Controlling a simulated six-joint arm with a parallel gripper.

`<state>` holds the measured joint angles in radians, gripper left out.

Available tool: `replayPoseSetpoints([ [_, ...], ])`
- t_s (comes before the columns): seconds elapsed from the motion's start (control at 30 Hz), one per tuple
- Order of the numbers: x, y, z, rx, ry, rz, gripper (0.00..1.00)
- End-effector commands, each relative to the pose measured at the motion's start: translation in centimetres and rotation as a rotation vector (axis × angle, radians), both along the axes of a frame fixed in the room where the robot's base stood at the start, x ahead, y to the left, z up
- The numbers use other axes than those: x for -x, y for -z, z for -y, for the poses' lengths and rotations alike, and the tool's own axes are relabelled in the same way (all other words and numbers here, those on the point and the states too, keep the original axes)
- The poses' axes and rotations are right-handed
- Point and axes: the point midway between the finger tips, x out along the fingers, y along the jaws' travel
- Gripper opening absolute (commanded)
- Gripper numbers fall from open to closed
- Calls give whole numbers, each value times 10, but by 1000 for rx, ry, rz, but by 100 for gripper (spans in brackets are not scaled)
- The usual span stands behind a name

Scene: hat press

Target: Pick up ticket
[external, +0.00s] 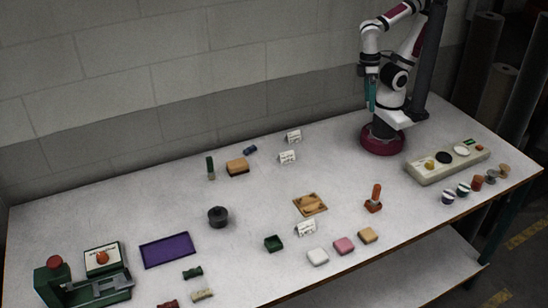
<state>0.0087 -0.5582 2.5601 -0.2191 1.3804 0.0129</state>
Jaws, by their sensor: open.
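Several small white cards with dark print stand on the table and look like tickets. One card (294,136) is at the back near the wall, a second card (288,157) is just in front of it, and a third card (306,229) is nearer the front. I cannot tell which one is the ticket. My gripper (370,106), with teal parts, hangs down beside my arm's base, to the right of the cards and apart from them. It is open, and I see nothing held in it.
A wooden piece (310,204) lies near the front card, with an orange-handled stamp (374,199) to its right. A purple tray (167,250) and a green press (84,283) are at left. A control panel (447,162) is at right. The table between the back cards and my base is clear.

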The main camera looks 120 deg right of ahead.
Motion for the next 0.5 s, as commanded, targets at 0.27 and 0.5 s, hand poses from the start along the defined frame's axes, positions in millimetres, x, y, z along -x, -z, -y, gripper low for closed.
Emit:
replayPoseSetpoints([
  [0.27,0,0,0,0,0,0,100],
  [0.5,-16,-5,7,56,-143,-59,100],
])
